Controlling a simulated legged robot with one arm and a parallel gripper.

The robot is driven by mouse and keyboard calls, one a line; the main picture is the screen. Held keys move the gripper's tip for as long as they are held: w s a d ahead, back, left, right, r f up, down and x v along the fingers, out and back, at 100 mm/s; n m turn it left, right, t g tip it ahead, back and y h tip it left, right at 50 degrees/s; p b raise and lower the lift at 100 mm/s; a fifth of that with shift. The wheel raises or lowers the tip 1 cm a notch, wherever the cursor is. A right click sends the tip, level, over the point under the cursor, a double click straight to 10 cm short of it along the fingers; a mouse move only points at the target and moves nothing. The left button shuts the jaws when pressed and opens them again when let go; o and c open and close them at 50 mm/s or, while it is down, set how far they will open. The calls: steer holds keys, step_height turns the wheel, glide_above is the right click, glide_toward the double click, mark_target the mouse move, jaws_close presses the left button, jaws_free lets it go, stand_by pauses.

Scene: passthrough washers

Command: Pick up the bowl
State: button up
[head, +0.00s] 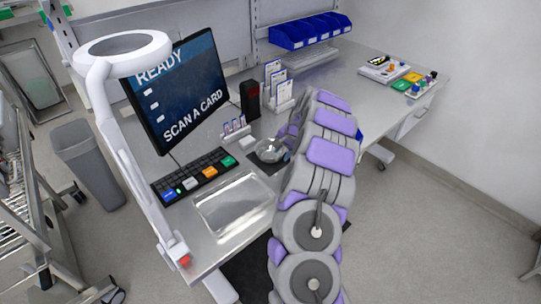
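A small shiny metal bowl (268,152) sits on a dark mat on the desk, near the middle of the head view. My arm reaches across the desk from the lower right, and my gripper (286,146) is at the bowl's right side. It overlaps the bowl's right edge in the picture. The fingers are small and partly hidden by my arm, so I cannot tell whether they touch the bowl or are open or shut.
A shallow metal tray (212,219) lies left of my arm. Card holders (284,104) and a black device (250,100) stand behind the bowl. Blue bins (309,32) are at the back.

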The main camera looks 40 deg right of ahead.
mark_target(281, 156)
steer(key=x, duration=0.3)
steer(key=shift+f+b, duration=0.1)
steer(key=shift+b, duration=0.2)
jaws_close()
